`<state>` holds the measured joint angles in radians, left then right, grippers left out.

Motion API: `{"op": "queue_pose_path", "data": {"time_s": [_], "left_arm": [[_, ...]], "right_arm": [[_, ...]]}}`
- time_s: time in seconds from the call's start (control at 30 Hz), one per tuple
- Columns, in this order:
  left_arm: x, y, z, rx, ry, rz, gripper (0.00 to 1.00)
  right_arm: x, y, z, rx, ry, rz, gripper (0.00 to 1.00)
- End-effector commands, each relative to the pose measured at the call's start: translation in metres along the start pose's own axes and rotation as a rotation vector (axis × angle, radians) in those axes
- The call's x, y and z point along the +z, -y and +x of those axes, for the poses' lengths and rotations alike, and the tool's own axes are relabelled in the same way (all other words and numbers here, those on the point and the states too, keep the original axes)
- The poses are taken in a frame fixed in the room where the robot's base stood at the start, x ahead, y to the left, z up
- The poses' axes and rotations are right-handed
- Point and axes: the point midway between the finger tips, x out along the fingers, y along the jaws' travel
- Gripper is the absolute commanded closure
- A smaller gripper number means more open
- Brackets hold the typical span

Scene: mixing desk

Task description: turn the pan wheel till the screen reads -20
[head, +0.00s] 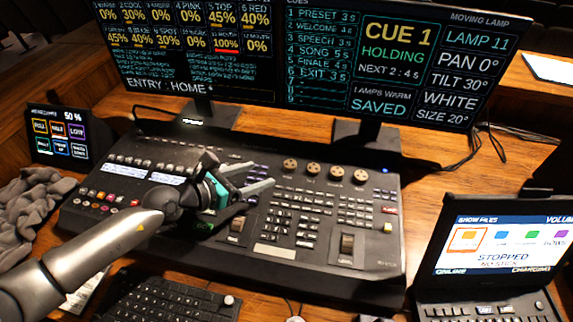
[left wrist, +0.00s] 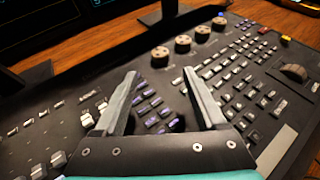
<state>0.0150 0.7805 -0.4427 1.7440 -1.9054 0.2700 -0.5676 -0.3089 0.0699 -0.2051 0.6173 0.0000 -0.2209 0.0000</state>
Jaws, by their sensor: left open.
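The mixing desk (head: 150,226) carries a row of several round brown wheels along its upper right part. The leftmost wheel (head: 290,165) is nearest my left gripper (head: 259,175); I cannot read which wheel is pan. In the left wrist view the leftmost wheel (left wrist: 160,56) is just beyond the fingertips. My left gripper (left wrist: 161,72) is open and empty, with its fingers over the keys left of the wheels and apart from them. The right screen (head: 470,60) reads PAN 0°, TILT 30°. My right gripper is not in view.
A cue and lamp screen stand (head: 365,140) rises behind the wheels. A laptop (head: 495,245) stands at the right, a keyboard (head: 165,300) in front, a small touch panel (head: 58,135) at the left. Keys and a larger wheel (head: 346,243) lie right of the gripper.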

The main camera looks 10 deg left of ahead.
Motion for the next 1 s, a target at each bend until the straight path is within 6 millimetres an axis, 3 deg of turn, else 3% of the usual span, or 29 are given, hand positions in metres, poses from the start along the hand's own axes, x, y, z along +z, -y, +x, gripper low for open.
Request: {"op": "queue_pose_path", "data": {"time_s": [0.5,0.7,1.0], "left_arm": [[-0.001,0.0,0.088,-0.001,0.002,0.001,0.27],[0.0,0.0,0.104,-0.001,0.001,0.001,0.27],[0.0,0.0,0.107,0.0,-0.001,0.001,0.27]], "right_arm": [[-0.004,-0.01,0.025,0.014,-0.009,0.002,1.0],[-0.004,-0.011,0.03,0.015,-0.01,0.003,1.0],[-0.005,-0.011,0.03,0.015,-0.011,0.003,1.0]]}}
